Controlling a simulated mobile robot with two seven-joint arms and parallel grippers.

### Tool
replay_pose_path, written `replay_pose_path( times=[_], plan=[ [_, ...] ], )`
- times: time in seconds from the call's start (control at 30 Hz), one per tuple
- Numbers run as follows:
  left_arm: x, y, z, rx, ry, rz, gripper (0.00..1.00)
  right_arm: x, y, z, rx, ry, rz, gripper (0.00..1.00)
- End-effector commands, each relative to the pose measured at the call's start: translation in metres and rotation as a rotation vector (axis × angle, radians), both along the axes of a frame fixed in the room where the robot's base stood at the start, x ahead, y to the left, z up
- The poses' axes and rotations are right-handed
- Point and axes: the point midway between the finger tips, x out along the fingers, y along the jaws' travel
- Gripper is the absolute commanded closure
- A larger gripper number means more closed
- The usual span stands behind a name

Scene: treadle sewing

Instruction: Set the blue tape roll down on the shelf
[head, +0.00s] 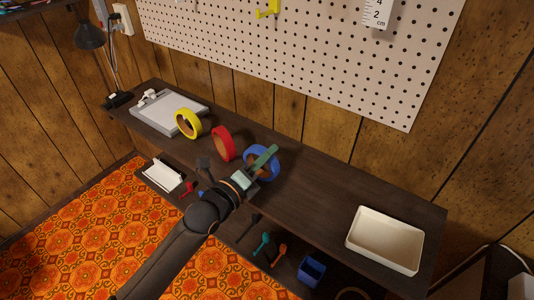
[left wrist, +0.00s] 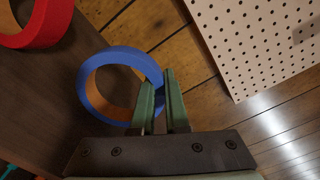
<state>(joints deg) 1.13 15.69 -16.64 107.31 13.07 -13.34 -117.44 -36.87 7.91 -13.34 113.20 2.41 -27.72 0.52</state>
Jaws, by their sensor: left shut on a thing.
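The blue tape roll (head: 248,157) is a ring with a tan inside, standing on edge at the dark wooden shelf (head: 310,195). My left gripper (head: 270,153) is shut on the roll's wall. In the left wrist view, its two green fingers (left wrist: 168,82) pinch the right side of the blue roll (left wrist: 112,57), and the ring opens to the left of them. I cannot tell whether the roll touches the shelf top or hangs just above it. My right gripper is not in view.
A red tape roll (head: 217,137) and a yellow one (head: 181,121) stand to the left. A grey scale-like tray (head: 180,104) is farther left. A cream tray (head: 384,262) sits at the right end. The shelf between the blue roll and cream tray is clear. A pegboard (head: 300,50) hangs behind.

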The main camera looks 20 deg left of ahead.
Motion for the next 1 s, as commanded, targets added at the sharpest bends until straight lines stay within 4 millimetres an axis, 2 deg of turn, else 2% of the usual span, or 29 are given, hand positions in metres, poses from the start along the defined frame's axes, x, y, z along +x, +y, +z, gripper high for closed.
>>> replay_pose_path(
  times=[0.2, 0.23, 0.53, 0.83, 1.0],
  plan=[
    [0.000, 0.000, -0.005, -0.001, 0.001, -0.001, 1.00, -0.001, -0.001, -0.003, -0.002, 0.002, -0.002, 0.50],
    [0.000, 0.000, -0.005, -0.001, 0.001, -0.001, 0.86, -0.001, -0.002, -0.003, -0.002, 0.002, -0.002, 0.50],
    [0.000, 0.000, -0.004, -0.001, 0.000, 0.000, 0.53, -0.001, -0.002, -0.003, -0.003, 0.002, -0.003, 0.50],
    [0.000, 0.000, -0.005, -0.001, 0.001, -0.001, 0.53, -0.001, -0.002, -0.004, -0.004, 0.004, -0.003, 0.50],
    [-0.017, 0.006, -0.005, 0.002, 0.002, 0.000, 0.53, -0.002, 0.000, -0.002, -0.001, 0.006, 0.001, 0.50]
  ],
)
